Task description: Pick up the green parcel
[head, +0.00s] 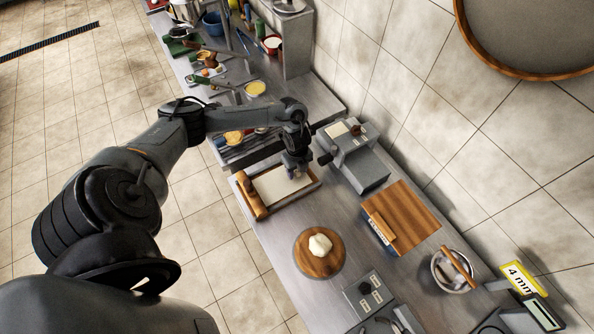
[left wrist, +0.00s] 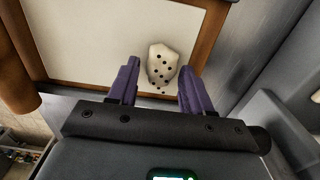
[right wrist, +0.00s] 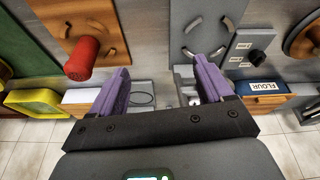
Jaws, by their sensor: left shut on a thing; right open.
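I cannot make out a green parcel for certain in any view. My left gripper (head: 297,172) is over the framed white board (head: 270,190). In the left wrist view its purple fingers (left wrist: 160,84) are on either side of a pale lump with black dots (left wrist: 163,62), and it is shut on this lump. The board's white surface (left wrist: 95,40) lies behind the lump. My right gripper (right wrist: 163,85) is open, with nothing between its purple fingers. It does not show in the head view.
A round wooden board (head: 305,267) bears a white dough lump (head: 320,244). A grey machine (head: 362,168) stands right of the left gripper. A wooden-lidded box (head: 410,220) and a metal bowl (head: 440,272) stand further right. Clutter fills the far counter. The right wrist view shows a red knob (right wrist: 83,58).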

